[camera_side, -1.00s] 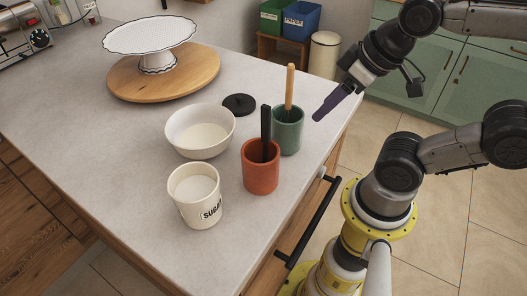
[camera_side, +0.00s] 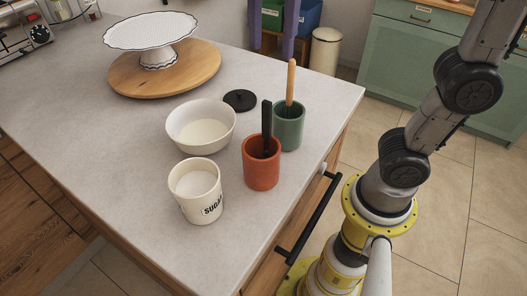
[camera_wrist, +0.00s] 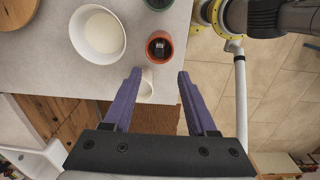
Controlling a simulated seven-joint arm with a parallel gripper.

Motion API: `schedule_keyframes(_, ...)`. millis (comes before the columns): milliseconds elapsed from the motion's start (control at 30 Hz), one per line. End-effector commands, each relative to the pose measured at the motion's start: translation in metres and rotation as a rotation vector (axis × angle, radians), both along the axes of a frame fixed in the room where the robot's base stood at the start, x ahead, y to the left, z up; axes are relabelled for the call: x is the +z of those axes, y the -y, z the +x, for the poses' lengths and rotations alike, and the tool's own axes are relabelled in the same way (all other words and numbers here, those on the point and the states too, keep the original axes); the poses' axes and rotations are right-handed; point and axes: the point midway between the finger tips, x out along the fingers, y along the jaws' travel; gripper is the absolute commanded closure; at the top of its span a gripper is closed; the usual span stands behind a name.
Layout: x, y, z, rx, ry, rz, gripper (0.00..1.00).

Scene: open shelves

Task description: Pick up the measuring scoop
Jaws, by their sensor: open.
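No whole measuring scoop shows. A flat black handle (camera_side: 267,124) stands up in the orange cup (camera_side: 261,173); its lower end is hidden, so I cannot tell whether it is the scoop. In the wrist view the orange cup (camera_wrist: 151,47) with the dark handle (camera_wrist: 159,48) lies just beyond my fingertips. My gripper (camera_wrist: 159,73) is open and empty, its purple fingers wide apart. In the side view my gripper (camera_side: 271,48) hangs at the top edge, fingers pointing down.
A green cup (camera_side: 288,135) with a wooden-handled tool stands behind the orange cup. A white bowl (camera_side: 198,148) of white powder is left of it, with a black disc (camera_side: 240,100) nearby. A cake stand (camera_side: 155,60) sits on a round board. The counter's front-left is clear.

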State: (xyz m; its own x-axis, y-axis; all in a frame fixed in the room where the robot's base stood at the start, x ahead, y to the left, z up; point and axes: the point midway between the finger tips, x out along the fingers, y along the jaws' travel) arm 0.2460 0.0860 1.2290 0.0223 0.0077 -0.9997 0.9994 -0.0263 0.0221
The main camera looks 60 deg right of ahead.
Motion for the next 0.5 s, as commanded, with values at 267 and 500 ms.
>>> schedule_keyframes(267, -0.03, -0.009, 0.002, 0.029, -0.027, -0.01, 0.43)
schedule_keyframes(500, -0.075, -0.009, 0.002, 0.027, -0.027, -0.01, 0.43)
